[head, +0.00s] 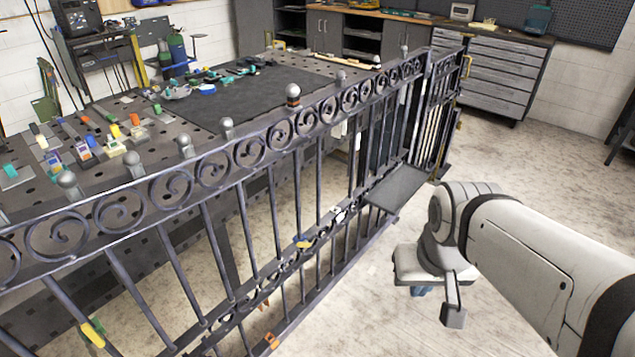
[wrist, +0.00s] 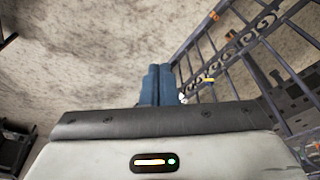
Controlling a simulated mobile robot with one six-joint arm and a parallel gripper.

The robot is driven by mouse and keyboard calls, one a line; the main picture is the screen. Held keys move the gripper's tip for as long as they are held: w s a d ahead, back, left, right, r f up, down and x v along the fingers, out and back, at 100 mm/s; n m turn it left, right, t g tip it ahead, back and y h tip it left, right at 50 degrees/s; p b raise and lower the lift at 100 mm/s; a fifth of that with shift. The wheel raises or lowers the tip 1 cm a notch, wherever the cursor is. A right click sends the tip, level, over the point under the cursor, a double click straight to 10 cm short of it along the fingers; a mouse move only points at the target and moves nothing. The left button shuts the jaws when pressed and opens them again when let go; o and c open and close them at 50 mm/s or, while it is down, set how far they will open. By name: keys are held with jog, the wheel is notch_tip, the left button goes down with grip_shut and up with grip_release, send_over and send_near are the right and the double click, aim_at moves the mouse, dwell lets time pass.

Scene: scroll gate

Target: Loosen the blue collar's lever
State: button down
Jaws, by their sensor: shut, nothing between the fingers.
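The scroll gate (head: 232,158) runs diagonally across the head view, and part of it shows at the right of the wrist view (wrist: 240,45). A yellow lever-like piece (head: 303,243) and a white piece (head: 340,213) sit on its lower scroll band. Another yellow piece (head: 92,333) and an orange one (head: 271,340) are lower on the bars. I cannot make out a blue collar or its lever on the gate. My gripper (wrist: 158,70) has its blue fingers together and empty. In the head view, its blue fingertips (head: 421,291) point down, right of the gate and apart from it.
A dark perforated table (head: 120,230) with small coloured fixtures stands behind the gate. A flat dark plate (head: 398,187) juts from the gate's right part. Grey drawers (head: 490,75) stand at the back. The pale floor (head: 545,150) at the right is clear.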

aim_at(304, 245)
jog(key=w+d+f+t+b, duration=0.1)
jog(key=w+f+t+b, duration=0.25)
jog(key=w, duration=0.75)
jog(key=w+d+f+t+h+b, duration=0.1)
jog(key=w+d+f+t+b, duration=0.3)
jog(key=w, duration=0.6)
jog(key=w+a+f+t+b, duration=0.15)
jog(key=w+b, duration=0.35)
jog(key=w, duration=0.6)
jog(key=w+a+f+n+t+y+b, duration=0.1)
jog(key=w+a+f+y+b, duration=0.45)
jog(key=w+f, duration=0.5)
jog(key=w+a+f+n+g+y+b, duration=0.1)
jog(key=a+f+g+y+b, duration=0.3)
jog(key=f, duration=0.5)
jog(key=w+a+f+n+g+y+b, duration=0.1)
jog(key=a+f+n+y+b, duration=0.1)
jog(key=a+f+y+b, duration=0.5)
jog(key=w+a+f+h+b, duration=0.1)
jog(key=w+a+f+b, duration=0.1)
jog(key=a+f, duration=0.4)
jog(key=shift+a+f, duration=0.2)
jog(key=shift+a, duration=0.8)
